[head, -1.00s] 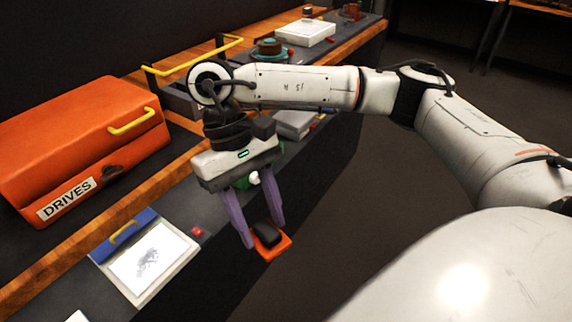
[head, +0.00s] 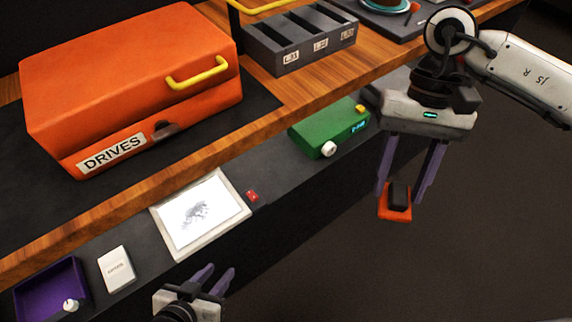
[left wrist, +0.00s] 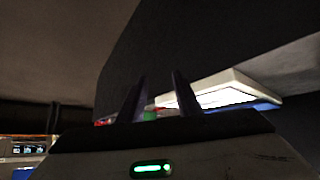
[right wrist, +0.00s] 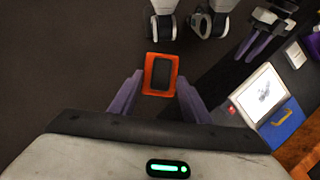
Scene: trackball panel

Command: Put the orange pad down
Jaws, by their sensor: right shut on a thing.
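The orange pad (head: 393,214) has a dark block on its face and hangs at the fingertips of my right gripper (head: 404,192). This gripper is shut on it, with the pad held in the air beyond the bench's front edge, over the dark floor. In the right wrist view the pad (right wrist: 148,88) shows as an orange border around a dark middle, between the purple fingers. My left gripper (head: 218,270) is open and empty, low in front of the bench. Its two fingers stand apart in the left wrist view (left wrist: 160,76).
The lower dark shelf carries a purple tray (head: 76,268), a white card box (head: 117,268), a white drawing panel (head: 233,215), a red button (head: 252,196) and a green box (head: 325,132). An orange DRIVES case (head: 130,80) and a slotted grey rack (head: 300,42) stand behind.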

